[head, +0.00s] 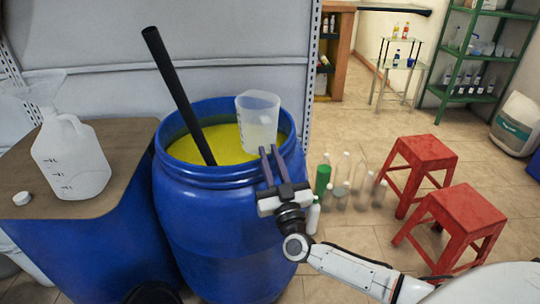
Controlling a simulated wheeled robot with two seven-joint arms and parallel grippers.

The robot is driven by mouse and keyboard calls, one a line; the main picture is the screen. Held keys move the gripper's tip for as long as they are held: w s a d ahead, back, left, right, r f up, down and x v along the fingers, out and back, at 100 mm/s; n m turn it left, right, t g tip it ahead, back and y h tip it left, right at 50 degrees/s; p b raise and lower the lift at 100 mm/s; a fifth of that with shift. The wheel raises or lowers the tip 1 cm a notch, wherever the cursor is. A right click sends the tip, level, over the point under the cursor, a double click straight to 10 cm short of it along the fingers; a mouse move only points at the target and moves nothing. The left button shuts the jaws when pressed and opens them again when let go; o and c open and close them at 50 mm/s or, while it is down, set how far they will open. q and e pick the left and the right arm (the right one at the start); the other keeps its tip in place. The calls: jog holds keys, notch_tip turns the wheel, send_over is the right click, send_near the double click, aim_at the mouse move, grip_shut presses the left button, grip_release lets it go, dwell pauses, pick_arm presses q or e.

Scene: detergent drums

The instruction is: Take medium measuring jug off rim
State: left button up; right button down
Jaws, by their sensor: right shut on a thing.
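The medium measuring jug (258,118), a translucent whitish jug, is upright at the right part of the rim of the blue drum (215,225). Its lower part overlaps the yellow liquid (225,145) and rim in the picture. I cannot tell whether it still touches the rim. My right gripper (270,165) reaches in from the lower right, with its fingers shut on the jug's near lower side. The exact contact is partly hidden by the fingers. My left gripper is not in view.
A black stick (178,92) leans in the drum. A white jug (70,158) and a cap (22,198) are on the brown board (125,150) at left. Several bottles and two red stools (465,218) stand on the floor at right.

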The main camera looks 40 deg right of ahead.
aim_at(270, 122)
jog(key=shift+r, duration=2.85)
jog(key=shift+r, duration=2.2)
